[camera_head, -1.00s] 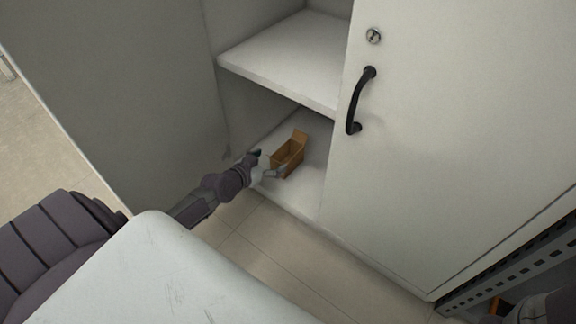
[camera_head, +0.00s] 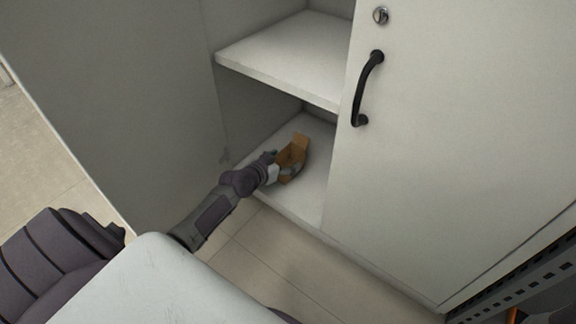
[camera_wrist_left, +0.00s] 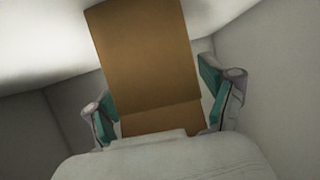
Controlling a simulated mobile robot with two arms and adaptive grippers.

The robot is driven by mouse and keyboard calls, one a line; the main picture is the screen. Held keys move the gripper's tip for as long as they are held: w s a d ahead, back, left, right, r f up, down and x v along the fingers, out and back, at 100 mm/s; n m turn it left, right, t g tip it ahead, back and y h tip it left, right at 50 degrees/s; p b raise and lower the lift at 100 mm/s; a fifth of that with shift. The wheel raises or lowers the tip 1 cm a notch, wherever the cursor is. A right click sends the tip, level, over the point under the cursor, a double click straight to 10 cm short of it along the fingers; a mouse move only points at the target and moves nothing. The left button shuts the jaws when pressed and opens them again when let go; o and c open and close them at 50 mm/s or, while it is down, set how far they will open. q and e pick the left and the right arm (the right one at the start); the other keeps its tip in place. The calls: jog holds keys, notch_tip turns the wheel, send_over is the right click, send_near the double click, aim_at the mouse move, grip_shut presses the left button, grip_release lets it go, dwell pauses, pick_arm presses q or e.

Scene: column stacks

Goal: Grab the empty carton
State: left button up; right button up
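The carton (camera_head: 294,152) is a small open brown cardboard box with a raised flap, on the bottom shelf of the cabinet. My left gripper (camera_head: 284,174) reaches in from the left at the carton's near side, partly covering it. In the left wrist view the brown cardboard (camera_wrist_left: 145,55) fills the middle, with a lower panel between the two teal-padded fingers of my left gripper (camera_wrist_left: 162,115). The fingers are spread, one on each side of the carton, with small gaps visible. The inside of the carton is mostly hidden. My right gripper is not seen.
The middle shelf (camera_head: 285,55) overhangs the bottom shelf (camera_head: 312,190). A closed cabinet door with a black handle (camera_head: 368,88) stands to the right, and a grey side panel (camera_head: 110,90) to the left. The tiled floor (camera_head: 265,255) in front is clear.

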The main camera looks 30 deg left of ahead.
pick_arm(q)
jog(key=c, duration=0.8)
